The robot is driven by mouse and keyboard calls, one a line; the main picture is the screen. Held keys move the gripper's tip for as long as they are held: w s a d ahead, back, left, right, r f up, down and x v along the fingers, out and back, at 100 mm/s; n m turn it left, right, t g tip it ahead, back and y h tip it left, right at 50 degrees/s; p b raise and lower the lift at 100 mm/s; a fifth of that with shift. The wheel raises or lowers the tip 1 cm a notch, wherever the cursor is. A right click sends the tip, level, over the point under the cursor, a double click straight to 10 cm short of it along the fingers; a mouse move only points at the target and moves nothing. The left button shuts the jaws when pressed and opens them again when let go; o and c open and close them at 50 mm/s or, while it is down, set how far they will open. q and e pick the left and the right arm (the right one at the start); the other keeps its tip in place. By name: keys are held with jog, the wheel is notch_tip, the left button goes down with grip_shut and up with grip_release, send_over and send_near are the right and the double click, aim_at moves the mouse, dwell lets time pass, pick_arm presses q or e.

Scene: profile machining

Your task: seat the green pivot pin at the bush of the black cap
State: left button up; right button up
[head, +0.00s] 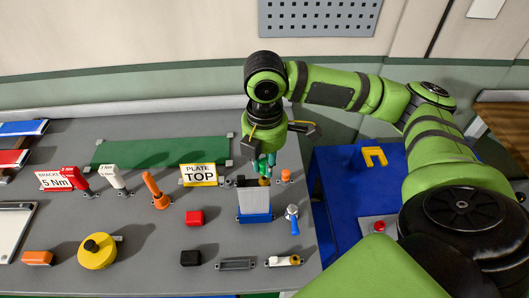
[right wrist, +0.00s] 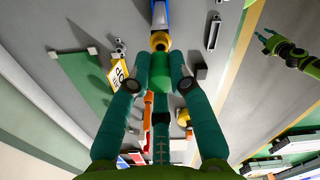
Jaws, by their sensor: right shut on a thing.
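My right gripper (head: 264,165) points down over the upright silver profile with a blue base (head: 254,205). It is shut on the green pivot pin (right wrist: 160,70), which sits between the two teal fingers. In the head view the pin (head: 264,169) shows only partly. An orange-yellow ring-like part (right wrist: 160,41) lies just beyond the pin's end; I cannot tell whether they touch. A dark piece at the profile's top (head: 243,182) may be the black cap; its bush is not clear. My left gripper (right wrist: 268,39) shows small at the right wrist view's upper right; its jaws are unclear.
The yellow "TOP" sign (head: 200,174) stands left of the profile and a silver-and-blue tool (head: 293,218) to its right. Red (head: 194,218) and black (head: 190,258) blocks and a grey slotted tray (head: 237,263) lie in front. A blue table (head: 345,205) adjoins at right.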

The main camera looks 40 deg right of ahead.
jog(key=shift+f+b, duration=0.45)
jog(key=shift+f, duration=0.8)
dwell(0.6)
jog(key=o, duration=0.9)
jog(key=shift+r, duration=0.15)
notch_tip(320, 180, up, 12)
jog(key=shift+f, duration=0.1)
